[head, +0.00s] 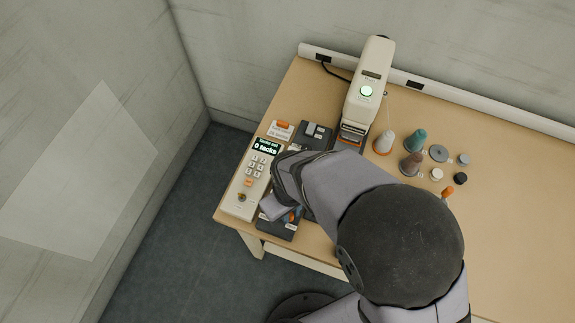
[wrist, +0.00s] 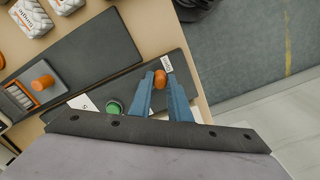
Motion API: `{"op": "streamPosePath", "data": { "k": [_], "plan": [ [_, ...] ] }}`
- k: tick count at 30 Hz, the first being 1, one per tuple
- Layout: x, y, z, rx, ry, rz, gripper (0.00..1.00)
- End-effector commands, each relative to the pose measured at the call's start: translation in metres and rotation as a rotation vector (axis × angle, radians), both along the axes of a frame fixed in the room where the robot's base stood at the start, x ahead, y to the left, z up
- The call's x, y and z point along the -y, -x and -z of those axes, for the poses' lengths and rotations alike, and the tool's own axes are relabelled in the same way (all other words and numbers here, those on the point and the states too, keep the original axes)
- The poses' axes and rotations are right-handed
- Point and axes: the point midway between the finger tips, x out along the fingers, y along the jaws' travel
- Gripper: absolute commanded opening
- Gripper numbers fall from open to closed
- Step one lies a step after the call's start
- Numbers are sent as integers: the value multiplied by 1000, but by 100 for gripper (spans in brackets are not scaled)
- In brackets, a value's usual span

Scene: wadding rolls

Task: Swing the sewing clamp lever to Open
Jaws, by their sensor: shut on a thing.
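In the wrist view, my gripper (wrist: 158,86) has its two blue fingers closed about a round orange knob (wrist: 161,79), which I take for the clamp lever's end. The lever's arm is hidden, so its angle cannot be told. A small white label (wrist: 167,60) lies just beyond the knob; its print is too small to read. Another white label (wrist: 83,102) lies left of the fingers, beside a green button (wrist: 114,107). In the head view, my arm and wrist cover most of this spot, with only a bit of orange (head: 289,216) showing at the gripper.
A sewing machine (head: 364,92) with a lit green button stands behind. A keypad panel (head: 244,186) with a small display is close on the left. Spools (head: 412,163) stand at the right. Wadding rolls (wrist: 31,17) and a second orange knob (wrist: 42,82) show in the wrist view.

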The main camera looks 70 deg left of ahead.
Motion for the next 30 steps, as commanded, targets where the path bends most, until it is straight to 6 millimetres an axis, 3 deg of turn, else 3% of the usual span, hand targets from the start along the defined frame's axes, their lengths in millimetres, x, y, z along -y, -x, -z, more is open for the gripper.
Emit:
{"op": "streamPosePath", "data": {
  "k": [14,15,16,30],
  "plan": [
    [0,-1,-1,1,-2,-15,0],
    [0,-1,-1,1,-2,-15,26],
    [0,-1,-1,1,-2,-15,33],
    [-1,-1,-7,0,-3,-13,36]
  ]
}}
